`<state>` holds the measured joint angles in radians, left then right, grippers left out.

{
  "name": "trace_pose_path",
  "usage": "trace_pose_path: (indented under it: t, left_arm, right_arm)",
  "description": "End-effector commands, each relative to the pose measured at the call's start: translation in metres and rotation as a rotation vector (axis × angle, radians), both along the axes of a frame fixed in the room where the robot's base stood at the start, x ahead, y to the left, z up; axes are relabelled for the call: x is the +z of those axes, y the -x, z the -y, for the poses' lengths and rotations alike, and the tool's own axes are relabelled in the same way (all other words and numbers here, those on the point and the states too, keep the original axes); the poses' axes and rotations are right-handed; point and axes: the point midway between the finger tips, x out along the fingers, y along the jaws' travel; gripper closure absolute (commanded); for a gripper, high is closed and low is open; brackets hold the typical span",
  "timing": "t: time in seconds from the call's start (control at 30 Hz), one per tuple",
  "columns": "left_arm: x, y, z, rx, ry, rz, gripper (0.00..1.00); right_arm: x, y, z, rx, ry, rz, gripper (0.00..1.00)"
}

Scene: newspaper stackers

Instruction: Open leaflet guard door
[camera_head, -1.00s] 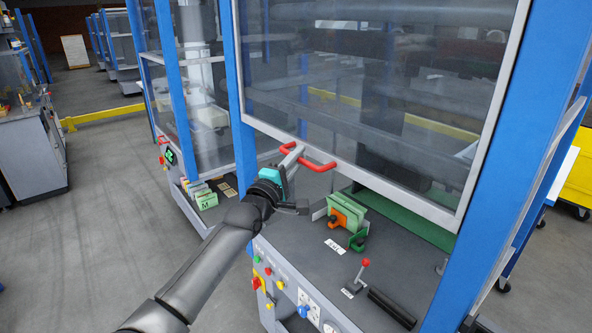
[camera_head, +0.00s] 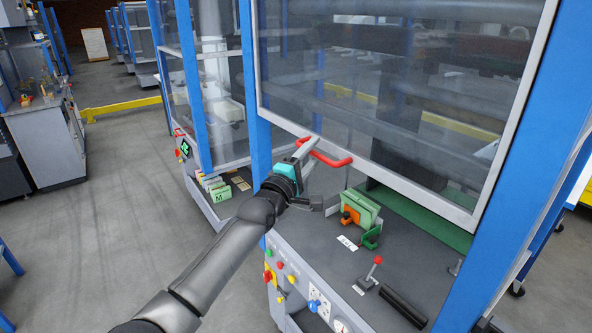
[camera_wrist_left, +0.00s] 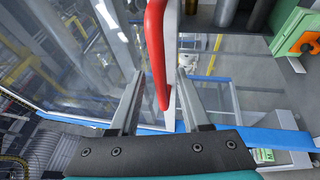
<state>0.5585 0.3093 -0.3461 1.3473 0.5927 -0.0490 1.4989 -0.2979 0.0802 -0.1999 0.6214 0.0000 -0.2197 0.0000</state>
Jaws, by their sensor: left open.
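The leaflet guard door (camera_head: 400,80) is a large clear panel in a light grey frame between blue posts, and it is down over the machine opening. Its red handle (camera_head: 335,160) is on the lower frame edge. My left gripper (camera_head: 309,147) is at the left part of this handle. In the left wrist view the red handle (camera_wrist_left: 156,45) reaches down between the two spread fingers of the left gripper (camera_wrist_left: 160,76), with a visible gap to the left finger. Contact with the right finger is hard to tell. My right gripper is out of view.
Below the door, a grey deck (camera_head: 330,265) carries a green and orange holder (camera_head: 361,212) and a red-knobbed lever (camera_head: 372,270). Coloured buttons (camera_head: 281,265) line its front. A blue post (camera_head: 535,130) stands at right. Open floor lies at left.

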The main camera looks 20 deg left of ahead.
Motion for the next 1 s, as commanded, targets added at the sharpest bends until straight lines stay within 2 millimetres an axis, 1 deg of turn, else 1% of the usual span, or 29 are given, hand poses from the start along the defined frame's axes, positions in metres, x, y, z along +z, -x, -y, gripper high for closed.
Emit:
trace_pose_path:
  t: [0.27,0.8,1.0]
  left_arm:
    - [-0.008,0.032,-0.009,0.000,-0.001,-0.003,0.53]
    - [-0.022,0.112,-0.031,0.000,-0.001,-0.002,0.53]
    - [-0.025,0.132,-0.036,0.000,-0.002,0.001,0.53]
  right_arm:
    - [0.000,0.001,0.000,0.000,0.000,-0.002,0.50]
    - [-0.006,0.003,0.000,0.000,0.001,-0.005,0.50]
    - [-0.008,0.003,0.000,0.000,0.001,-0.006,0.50]
